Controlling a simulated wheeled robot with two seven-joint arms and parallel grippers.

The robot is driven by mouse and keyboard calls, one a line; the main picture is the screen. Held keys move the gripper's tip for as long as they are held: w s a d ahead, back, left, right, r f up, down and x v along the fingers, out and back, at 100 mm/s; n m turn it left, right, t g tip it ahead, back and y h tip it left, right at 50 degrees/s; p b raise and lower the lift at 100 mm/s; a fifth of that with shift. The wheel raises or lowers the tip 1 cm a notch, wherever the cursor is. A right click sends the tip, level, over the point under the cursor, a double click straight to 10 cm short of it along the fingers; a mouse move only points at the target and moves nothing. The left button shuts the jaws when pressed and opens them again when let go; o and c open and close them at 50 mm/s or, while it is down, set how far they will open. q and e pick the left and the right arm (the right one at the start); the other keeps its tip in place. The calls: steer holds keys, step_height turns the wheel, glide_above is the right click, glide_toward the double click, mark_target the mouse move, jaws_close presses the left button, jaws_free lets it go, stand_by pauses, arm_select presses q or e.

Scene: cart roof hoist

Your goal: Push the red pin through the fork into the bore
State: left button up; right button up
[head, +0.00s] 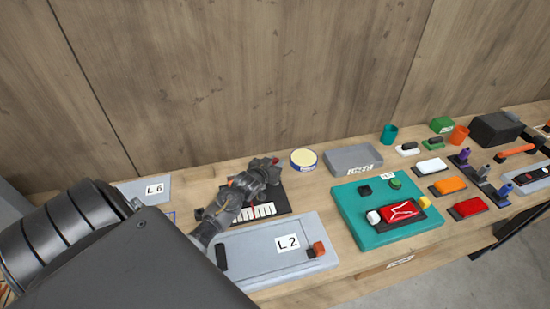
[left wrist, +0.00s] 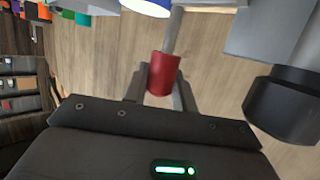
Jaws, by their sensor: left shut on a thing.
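My left gripper (head: 266,168) reaches in from the left over the back of the bench in the head view. In the left wrist view the gripper (left wrist: 162,85) is shut on the red pin (left wrist: 164,73), with a finger on each side of its red head. The pin's grey shank (left wrist: 174,30) points away from the fingers, towards the top of the picture. The shank's tip is cut off or hidden at the top edge. I cannot make out the fork or the bore in either view. My right gripper is not in view.
A dark board with white strips (head: 262,211) lies below the gripper. A grey L2 plate (head: 270,268) is in front of it. A round blue-rimmed tub (head: 303,160) and a grey tray (head: 352,160) stand close to its right. A teal board (head: 362,232) lies farther right.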

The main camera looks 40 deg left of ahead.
arm_select(q)
steer(key=shift+f, duration=0.3)
stand_by(0.4)
steer(key=shift+r+p, duration=0.25)
steer(key=shift+p, duration=0.05)
stand_by(0.4)
steer(key=shift+r+p, duration=0.1)
steer(key=shift+p, duration=0.2)
stand_by(0.6)
steer(key=shift+f+b, duration=0.35)
steer(key=shift+f, duration=0.1)
stand_by(0.5)
steer(key=shift+r+p, duration=0.3)
steer(key=shift+r, duration=0.1)
steer(key=shift+a, duration=0.1)
stand_by(0.6)
steer(key=shift+f, duration=0.3)
stand_by(1.1)
